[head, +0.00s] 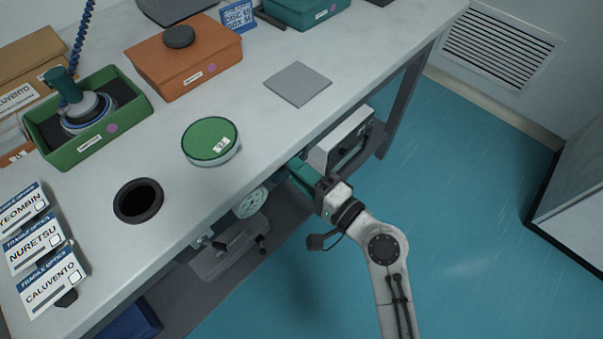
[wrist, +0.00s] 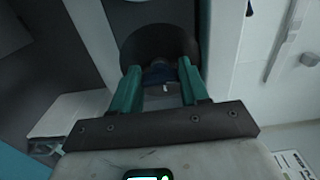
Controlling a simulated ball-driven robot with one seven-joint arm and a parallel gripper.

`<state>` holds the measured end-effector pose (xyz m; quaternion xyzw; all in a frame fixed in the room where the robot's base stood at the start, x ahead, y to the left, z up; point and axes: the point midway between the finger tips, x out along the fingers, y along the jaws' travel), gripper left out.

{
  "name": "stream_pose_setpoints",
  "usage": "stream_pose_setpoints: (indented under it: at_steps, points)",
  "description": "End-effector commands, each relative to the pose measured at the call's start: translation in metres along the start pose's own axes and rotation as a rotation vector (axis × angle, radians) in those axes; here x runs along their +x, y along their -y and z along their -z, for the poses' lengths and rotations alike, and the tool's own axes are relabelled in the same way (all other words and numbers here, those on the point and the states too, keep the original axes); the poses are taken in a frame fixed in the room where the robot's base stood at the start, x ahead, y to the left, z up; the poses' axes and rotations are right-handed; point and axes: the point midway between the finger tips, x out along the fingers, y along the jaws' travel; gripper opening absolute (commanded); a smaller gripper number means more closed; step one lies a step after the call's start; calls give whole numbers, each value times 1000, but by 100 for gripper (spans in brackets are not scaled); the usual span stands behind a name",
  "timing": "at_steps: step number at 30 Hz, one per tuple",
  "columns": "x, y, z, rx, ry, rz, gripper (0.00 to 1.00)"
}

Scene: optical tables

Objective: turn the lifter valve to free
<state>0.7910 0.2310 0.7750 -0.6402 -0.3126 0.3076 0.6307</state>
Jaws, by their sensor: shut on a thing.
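My gripper (head: 301,176) reaches in under the front edge of the table in the head view, its green fingers partly hidden by the tabletop. In the wrist view my gripper (wrist: 160,76) has its two fingers on either side of a small dark blue knob (wrist: 157,76), which seems to be the lifter valve. The fingers are shut on it. A small white mark shows on the knob's near side. The knob sits in front of a dark round surface (wrist: 160,42). The table hides the knob in the head view, and its turned position cannot be read.
The grey table (head: 335,42) carries a green box (head: 140,108), an orange box (head: 150,68), a green-topped round tin (head: 209,139) and several label cards. A white unit (head: 340,140) and a white wheel (head: 250,203) are below the table. The blue floor at right is clear.

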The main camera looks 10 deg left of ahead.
Motion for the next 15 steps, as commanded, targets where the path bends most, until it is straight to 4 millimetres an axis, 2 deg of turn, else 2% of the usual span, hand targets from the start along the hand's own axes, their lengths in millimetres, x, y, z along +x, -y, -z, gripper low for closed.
stream_pose_setpoints:
  at_steps: [1,9,15]
  points:
    - [0,-2,-1,-1,2,-4,47]
    - [0,-1,0,0,1,-2,70]
    - [0,-1,0,0,0,-1,70]
